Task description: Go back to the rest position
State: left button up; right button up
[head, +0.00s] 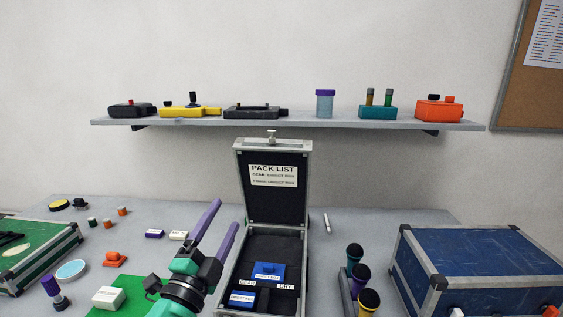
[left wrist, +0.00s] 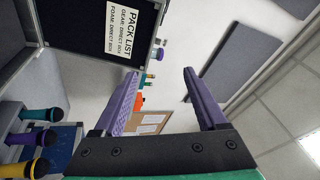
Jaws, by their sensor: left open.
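My left gripper (head: 217,229) is raised in front of the open case, left of its lid, with its two purple fingers spread apart. In the left wrist view the fingers (left wrist: 158,92) are also apart with nothing between them. The open case (head: 273,146) stands mid-table with its lid up, showing a "PACK LIST" label (head: 273,176). Inside the case lie blue boxes, one at the back (head: 268,271) and one at the front left (head: 242,299). My right gripper is in neither view.
A closed blue case (head: 470,255) stands at right, with several microphones (head: 360,275) in a holder beside it. A green case (head: 40,255) is at left, near an orange item (head: 115,259) and a white box (head: 109,297). A wall shelf (head: 290,124) holds several devices.

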pick_arm(q)
jog(key=s+a+f+n+g+y, duration=0.2)
jog(key=a+f+n+g+y, duration=0.25)
jog(key=f, duration=0.55)
jog(key=s+a+f+n+g+y, duration=0.2)
jog(key=s+a+f+n+g, duration=0.15)
jog(key=a+f+n, duration=0.5)
jog(key=s+d+f+n+g+h, duration=0.1)
jog(key=s+d+f+n+g, duration=0.1)
jog(key=s+f+g, duration=1)
jog(key=s+f+t, duration=0.1)
jog(key=s+f, duration=0.2)
jog(key=f, duration=0.9)
jog(key=s+f+t, duration=0.1)
jog(key=s+f, duration=0.1)
jog(key=f, duration=1)
jog(key=s+a+f+g, duration=0.1)
jog(key=s+a+f, duration=0.2)
jog(key=s+f, duration=1.2)
jog(key=s, duration=0.2)
jog(key=shift+s+f+g, duration=0.3)
jog(key=shift+f, duration=0.05)
